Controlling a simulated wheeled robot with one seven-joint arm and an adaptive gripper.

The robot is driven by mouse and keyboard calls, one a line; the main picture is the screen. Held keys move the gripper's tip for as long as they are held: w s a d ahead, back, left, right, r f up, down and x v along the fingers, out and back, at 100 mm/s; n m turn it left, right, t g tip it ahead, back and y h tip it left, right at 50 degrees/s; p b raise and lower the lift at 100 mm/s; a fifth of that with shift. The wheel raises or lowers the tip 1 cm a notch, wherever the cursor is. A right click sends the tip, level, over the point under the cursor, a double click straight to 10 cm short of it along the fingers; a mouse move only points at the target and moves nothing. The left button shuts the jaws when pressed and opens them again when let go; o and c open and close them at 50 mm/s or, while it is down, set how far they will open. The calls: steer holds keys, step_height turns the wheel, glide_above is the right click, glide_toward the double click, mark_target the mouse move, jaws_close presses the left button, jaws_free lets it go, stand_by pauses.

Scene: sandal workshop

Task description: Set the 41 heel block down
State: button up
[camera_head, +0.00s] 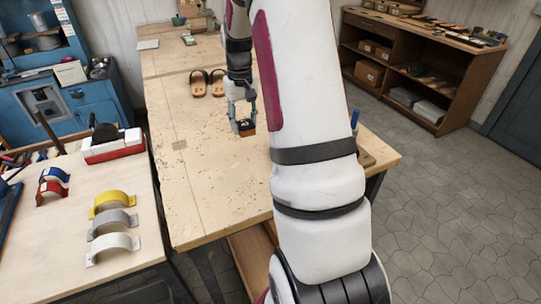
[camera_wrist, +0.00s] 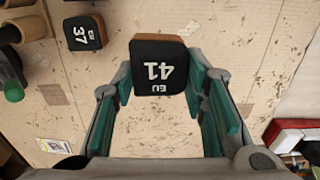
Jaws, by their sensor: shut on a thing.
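My gripper (camera_head: 243,108) is shut on the 41 heel block, low over the wooden workbench (camera_head: 200,190). The 41 heel block (camera_wrist: 158,72) has a black face with white "EU 41" lettering and a brown edge. It sits between the green-padded fingers in the wrist view and shows small below the gripper in the head view (camera_head: 247,128). I cannot tell whether its underside touches the bench. A similar 37 heel block (camera_wrist: 85,33) lies on the bench, apart from it, at upper left in the wrist view.
A pair of brown sandals (camera_head: 207,83) lies farther back on the bench. A red and white box (camera_head: 112,147) and several coloured arches (camera_head: 113,203) stand on the table (camera_head: 75,265) at left. Bare bench surrounds the held block, especially to the left and front.

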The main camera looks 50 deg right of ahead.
mark_target(246, 157)
steer(key=shift+w+f, duration=0.2)
steer(key=shift+f, duration=0.15)
step_height(246, 157, down, 10)
steer(key=shift+r+p, duration=0.1)
steer(key=shift+p, duration=0.75)
steer(key=shift+f, duration=0.2)
steer(key=o, duration=1.1)
steer(key=shift+o, duration=0.2)
